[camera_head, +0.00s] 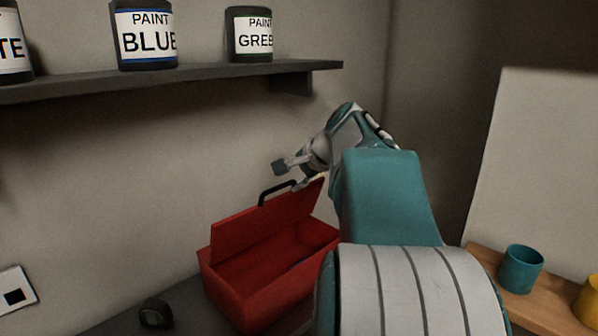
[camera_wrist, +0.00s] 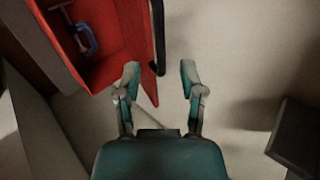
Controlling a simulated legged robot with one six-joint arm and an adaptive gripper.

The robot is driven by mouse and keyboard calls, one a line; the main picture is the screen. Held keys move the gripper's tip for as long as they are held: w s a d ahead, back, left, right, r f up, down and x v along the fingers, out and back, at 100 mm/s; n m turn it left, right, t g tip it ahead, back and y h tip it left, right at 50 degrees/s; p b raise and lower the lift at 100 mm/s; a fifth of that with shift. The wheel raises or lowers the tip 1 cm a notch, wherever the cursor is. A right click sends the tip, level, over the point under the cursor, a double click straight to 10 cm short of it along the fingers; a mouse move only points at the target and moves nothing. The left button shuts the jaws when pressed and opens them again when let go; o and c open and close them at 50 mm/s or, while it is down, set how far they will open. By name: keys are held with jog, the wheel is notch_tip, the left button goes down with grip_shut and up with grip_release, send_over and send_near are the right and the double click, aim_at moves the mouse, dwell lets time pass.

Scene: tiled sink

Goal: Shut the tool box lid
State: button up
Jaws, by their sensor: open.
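The red tool box (camera_head: 250,289) stands on the dark bench against the wall, with its lid (camera_head: 262,226) raised and a black handle (camera_head: 276,192) on the lid's upper edge. My gripper (camera_head: 287,176) is open and empty, just above the lid's top edge near the handle. In the wrist view my gripper (camera_wrist: 160,75) shows two spread fingertips, with the lid edge and handle (camera_wrist: 158,38) just beyond and slightly left of them. Whether a finger touches the lid, I cannot tell. My arm hides the box's right end in the head view.
A blue clamp (camera_wrist: 83,36) lies inside the box. A dark shelf (camera_head: 180,78) with paint cans (camera_head: 147,35) hangs above. A dark round object (camera_head: 156,313) sits left of the box. A teal cup (camera_head: 520,269) stands on the wooden surface at right.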

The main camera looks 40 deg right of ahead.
aim_at(281, 187)
jog(key=shift+x, duration=3.3)
grip_shut()
jog(key=shift+s, duration=0.1)
